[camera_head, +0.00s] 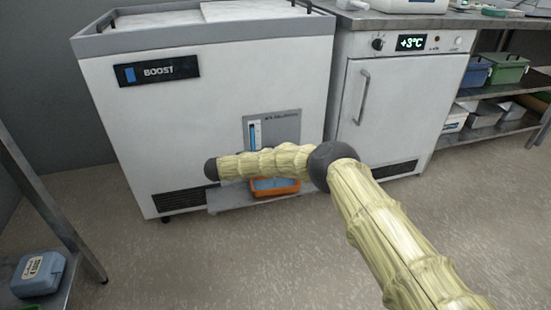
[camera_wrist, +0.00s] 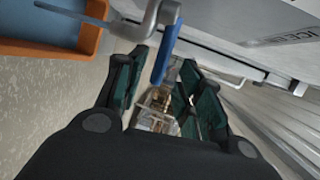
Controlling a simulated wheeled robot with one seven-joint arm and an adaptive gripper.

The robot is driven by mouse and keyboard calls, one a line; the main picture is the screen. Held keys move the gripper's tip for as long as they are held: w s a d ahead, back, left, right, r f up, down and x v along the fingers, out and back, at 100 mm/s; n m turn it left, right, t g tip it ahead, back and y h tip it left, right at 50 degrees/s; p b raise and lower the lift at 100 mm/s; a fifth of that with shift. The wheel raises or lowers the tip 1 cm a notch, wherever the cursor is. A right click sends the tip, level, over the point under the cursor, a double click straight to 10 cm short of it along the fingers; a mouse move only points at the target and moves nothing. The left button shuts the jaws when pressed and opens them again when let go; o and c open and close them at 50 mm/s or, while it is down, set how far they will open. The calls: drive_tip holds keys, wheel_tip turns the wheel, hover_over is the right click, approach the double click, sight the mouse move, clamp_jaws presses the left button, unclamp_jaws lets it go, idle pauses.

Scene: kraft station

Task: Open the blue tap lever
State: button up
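The blue tap lever (camera_wrist: 166,50) shows in the wrist view as a narrow blue bar, ahead of and between the fingers of my gripper (camera_wrist: 158,72). My gripper is open, with dark green pads on either side of the lever and gaps between. The clear and brass-coloured tap body (camera_wrist: 158,105) lies between the fingers, closer to the palm. A grey metal pipe (camera_wrist: 146,22) bends near the lever's far end. I cannot tell whether a finger touches the tap. In the head view my arm hides the gripper and tap.
The white BOOST cabinet (camera_head: 215,95) has a grey panel (camera_head: 287,126) on its front. An orange tray (camera_head: 275,191) with blue inside sits low before it; its rim shows in the wrist view (camera_wrist: 50,49). A white cooler (camera_head: 400,110) stands right. The floor in front is clear.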

drive_tip(key=v, duration=0.4)
drive_tip(key=shift+s+a+r, duration=0.1)
drive_tip(key=shift+a+r, duration=0.05)
drive_tip(key=shift+a, duration=0.05)
